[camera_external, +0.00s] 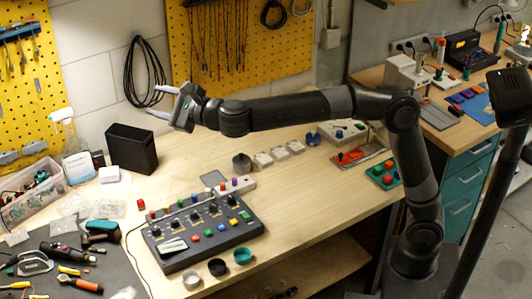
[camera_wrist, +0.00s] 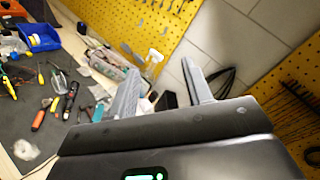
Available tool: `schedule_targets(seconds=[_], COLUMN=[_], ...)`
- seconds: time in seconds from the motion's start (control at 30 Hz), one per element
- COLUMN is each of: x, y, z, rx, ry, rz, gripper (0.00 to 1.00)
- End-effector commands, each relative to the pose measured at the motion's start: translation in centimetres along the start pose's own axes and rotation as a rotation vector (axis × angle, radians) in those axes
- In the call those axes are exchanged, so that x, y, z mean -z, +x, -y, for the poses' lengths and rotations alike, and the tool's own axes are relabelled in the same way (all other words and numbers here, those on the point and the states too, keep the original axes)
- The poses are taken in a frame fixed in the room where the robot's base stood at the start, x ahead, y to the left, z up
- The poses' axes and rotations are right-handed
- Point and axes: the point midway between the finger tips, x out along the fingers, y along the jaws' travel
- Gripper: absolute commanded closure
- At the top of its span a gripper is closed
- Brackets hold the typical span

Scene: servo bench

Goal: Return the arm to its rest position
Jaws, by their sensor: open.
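My gripper (camera_external: 170,101) is at the end of my arm, which stretches left across the picture above the wooden bench (camera_external: 300,195). The gripper is open and empty, high over the back left of the bench, with its fingers pointing left. It is above and apart from the black bin (camera_external: 131,149). In the wrist view the two grey fingers (camera_wrist: 160,92) stand apart with nothing between them being held.
A dark control box (camera_external: 203,230) with knobs and buttons sits at the bench's front. Tools lie on a dark mat (camera_external: 75,262) at left. Yellow pegboards (camera_external: 235,45) and a hanging black cable (camera_external: 143,72) are behind. The air around my arm looks clear.

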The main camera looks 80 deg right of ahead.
Motion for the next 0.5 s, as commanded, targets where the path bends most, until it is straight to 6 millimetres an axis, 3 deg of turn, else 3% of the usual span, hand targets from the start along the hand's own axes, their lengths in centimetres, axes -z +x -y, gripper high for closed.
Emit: schedule_targets(seconds=[0.1, 0.23, 0.37, 0.5], x=[-2.0, -2.2, -0.4, 3.8], y=[-4.0, -8.3, -12.7, -17.5], z=[0.7, 0.3, -0.5, -1.5], rx=[-0.029, -0.078, -0.147, -0.249], ry=[-0.281, -0.593, -0.904, -1.227], rz=[0.152, 0.284, 0.385, 0.464], gripper=[0.54, 0.54, 0.54, 0.54])
